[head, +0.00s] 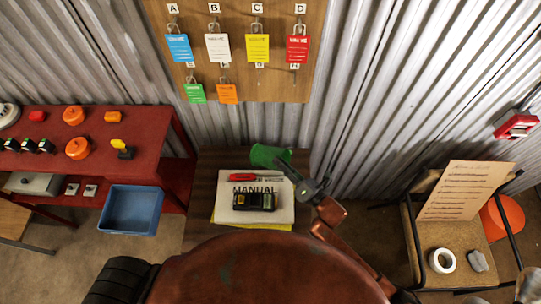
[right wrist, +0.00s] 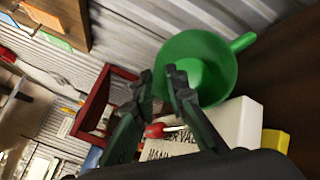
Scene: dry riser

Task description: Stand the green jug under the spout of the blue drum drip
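A green round vessel (head: 270,155) with a flared rim stands at the back of the small brown table. The right wrist view shows its wide mouth (right wrist: 213,55) and a handle or spout pointing up right; I cannot tell whether it is the jug or a funnel. My right gripper (head: 286,167) is at its near right side. In the right wrist view my right gripper's fingers (right wrist: 160,78) are apart, with the vessel just beyond and partly behind the right finger; contact is unclear. My left gripper and the blue drum with its spout are not in view.
A manual (head: 270,210) lies on the brown table (head: 205,185), with a red-handled tool (head: 243,177) and a black-yellow device (head: 253,201) on it. A red bench (head: 110,175) and blue bin (head: 133,210) are left. A chair (head: 470,222) is right.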

